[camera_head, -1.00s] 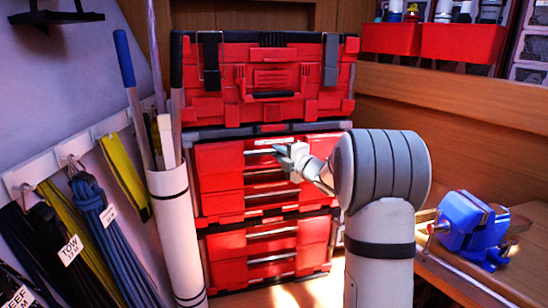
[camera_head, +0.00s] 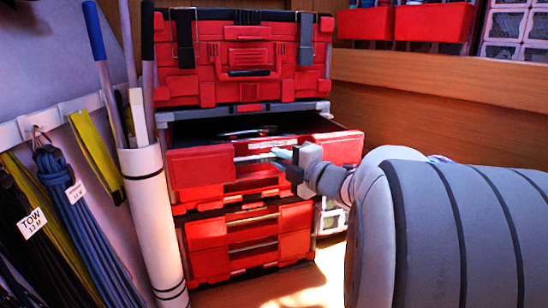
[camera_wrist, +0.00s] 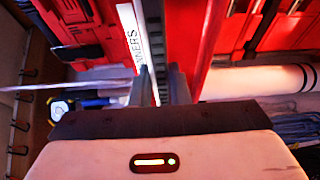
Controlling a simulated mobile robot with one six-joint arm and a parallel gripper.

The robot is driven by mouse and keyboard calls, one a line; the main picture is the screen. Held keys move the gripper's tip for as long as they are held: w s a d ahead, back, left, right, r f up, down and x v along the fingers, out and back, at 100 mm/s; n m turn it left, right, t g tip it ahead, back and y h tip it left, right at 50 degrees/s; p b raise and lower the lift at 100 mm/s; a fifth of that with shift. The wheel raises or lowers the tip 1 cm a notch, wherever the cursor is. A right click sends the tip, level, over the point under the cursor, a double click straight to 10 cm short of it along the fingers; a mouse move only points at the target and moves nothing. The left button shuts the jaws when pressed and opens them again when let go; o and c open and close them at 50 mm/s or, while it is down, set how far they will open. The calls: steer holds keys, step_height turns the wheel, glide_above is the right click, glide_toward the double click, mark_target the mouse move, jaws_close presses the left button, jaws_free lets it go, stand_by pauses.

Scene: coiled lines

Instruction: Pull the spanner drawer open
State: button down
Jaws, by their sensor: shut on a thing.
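The spanner drawer (camera_head: 200,167) is the top red drawer of the lower stack, and it stands pulled out with its dark inside showing. Some metal items (camera_head: 245,132) lie in it, too small to make out. A white label (camera_head: 268,144) sits on its front; in the wrist view the label (camera_wrist: 130,32) shows the letters NNERS. My gripper (camera_head: 284,156) is at the middle of the drawer front, shut on the handle bar (camera_head: 256,158). In the wrist view my gripper (camera_wrist: 163,88) has its fingers close together on the bar, beside the label.
A red toolbox (camera_head: 248,58) sits above the drawer. More shut red drawers (camera_head: 207,233) are below it. A white tube (camera_head: 153,215) with long poles stands at the left, near hanging ropes (camera_head: 75,205). A wooden wall (camera_head: 430,105) is behind at the right.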

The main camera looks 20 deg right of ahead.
steer(key=shift+s+r, duration=0.15)
steer(key=shift+s, duration=0.15)
steer(key=c, duration=1.4)
jaws_free()
steer(key=shift+o, duration=0.2)
steer(key=v, duration=0.7)
steer(key=shift+s, duration=0.4)
